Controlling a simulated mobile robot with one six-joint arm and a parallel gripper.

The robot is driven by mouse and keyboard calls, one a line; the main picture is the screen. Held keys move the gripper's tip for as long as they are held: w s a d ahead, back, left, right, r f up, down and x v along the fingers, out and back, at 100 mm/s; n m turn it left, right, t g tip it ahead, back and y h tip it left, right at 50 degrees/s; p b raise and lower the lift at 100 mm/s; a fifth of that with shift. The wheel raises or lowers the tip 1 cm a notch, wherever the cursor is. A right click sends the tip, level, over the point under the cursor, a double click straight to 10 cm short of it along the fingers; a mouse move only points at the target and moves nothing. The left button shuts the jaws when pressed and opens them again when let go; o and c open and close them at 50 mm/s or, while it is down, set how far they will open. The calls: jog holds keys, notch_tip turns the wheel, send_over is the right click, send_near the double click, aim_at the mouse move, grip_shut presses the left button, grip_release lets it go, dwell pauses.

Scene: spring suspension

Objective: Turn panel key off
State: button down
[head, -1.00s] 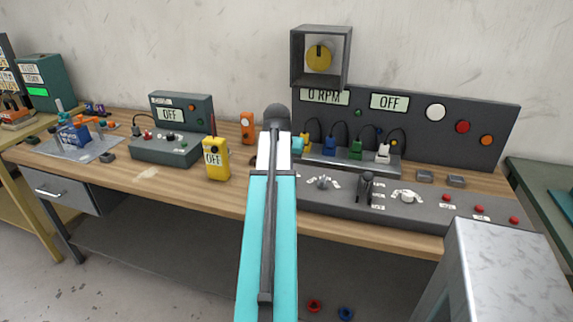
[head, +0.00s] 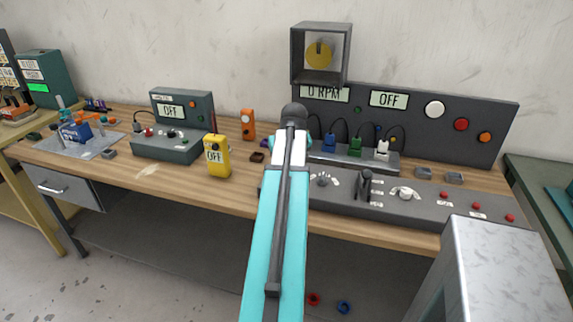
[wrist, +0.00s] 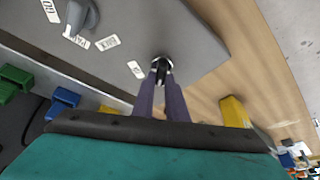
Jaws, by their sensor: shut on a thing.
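In the wrist view, a panel key (wrist: 163,64) with a dark body and a silvery ring sits near the edge of the grey control panel (wrist: 195,25). My gripper (wrist: 160,76), with two slim purple fingers, is shut on the key. The fingers hide part of it, and I cannot tell which way it is turned. In the head view, the same sloped control panel (head: 430,208) runs along the bench front. My arm hides the key and my gripper there.
A grey knob (wrist: 83,14) with white labels is beside the key. Blue (wrist: 62,101), green (wrist: 15,78) and yellow (wrist: 235,112) parts are close to my gripper. A yellow meter (head: 217,157) stands left of my arm. A black lever (head: 365,187) rises from the panel at right.

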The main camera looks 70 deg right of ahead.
jog(key=c, duration=1.8)
grip_release()
jog(key=shift+o, duration=0.2)
jog(key=shift+r, duration=0.1)
jog(key=b+v, duration=0.1)
jog(key=v, duration=1.2)
jog(key=shift+a+r+b, duration=0.15)
jog(key=shift+r+b, duration=0.15)
jog(key=shift+b, duration=0.05)
jog(key=shift+s, duration=0.1)
